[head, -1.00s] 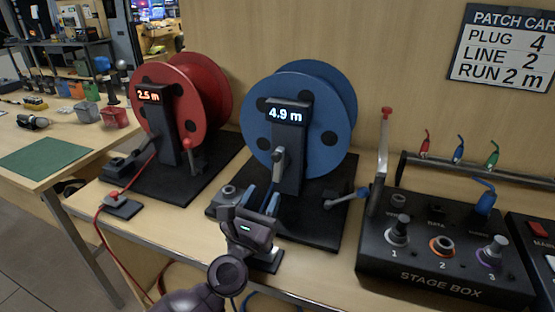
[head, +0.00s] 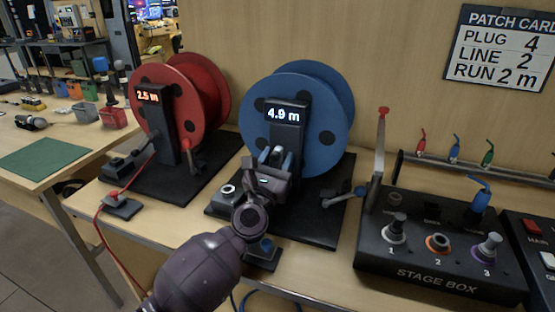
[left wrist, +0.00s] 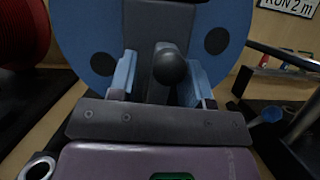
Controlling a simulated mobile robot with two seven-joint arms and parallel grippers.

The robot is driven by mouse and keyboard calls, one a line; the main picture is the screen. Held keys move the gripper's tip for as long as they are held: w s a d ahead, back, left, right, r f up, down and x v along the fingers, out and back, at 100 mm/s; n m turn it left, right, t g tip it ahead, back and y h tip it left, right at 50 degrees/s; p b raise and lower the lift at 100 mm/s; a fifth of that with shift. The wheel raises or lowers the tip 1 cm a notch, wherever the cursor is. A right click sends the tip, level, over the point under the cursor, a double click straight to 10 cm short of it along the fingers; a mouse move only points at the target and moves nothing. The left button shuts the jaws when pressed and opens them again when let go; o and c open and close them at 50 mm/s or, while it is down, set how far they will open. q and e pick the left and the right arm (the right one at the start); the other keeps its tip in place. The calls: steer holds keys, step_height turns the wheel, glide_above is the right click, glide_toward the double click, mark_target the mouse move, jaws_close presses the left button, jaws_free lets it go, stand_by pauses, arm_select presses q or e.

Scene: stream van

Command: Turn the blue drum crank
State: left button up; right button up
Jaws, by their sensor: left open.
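The blue drum (head: 318,85) stands on a black base, with a dark post in front whose display (head: 288,114) reads 4.9 m. The drum also fills the back of the left wrist view (left wrist: 85,30). The crank's dark round knob (left wrist: 169,66) sits between my left gripper's two fingers (left wrist: 160,80), with visible space on both sides. In the head view my left gripper (head: 276,158) is at the front of the post and largely covers the crank. It is open. My right gripper is not in view.
A red drum (head: 168,100) stands to the left, reading 2.5 m. A small blue-tipped lever (head: 345,196) is at the base's right side. The stage box (head: 440,250) with a tall red-topped lever (head: 381,145) is further right. A patch card (head: 500,48) hangs on the wall.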

arm_select(q)
steer(key=shift+c, duration=0.3)
jaws_close()
steer(key=shift+d+m, duration=0.1)
steer(key=shift+m, duration=0.5)
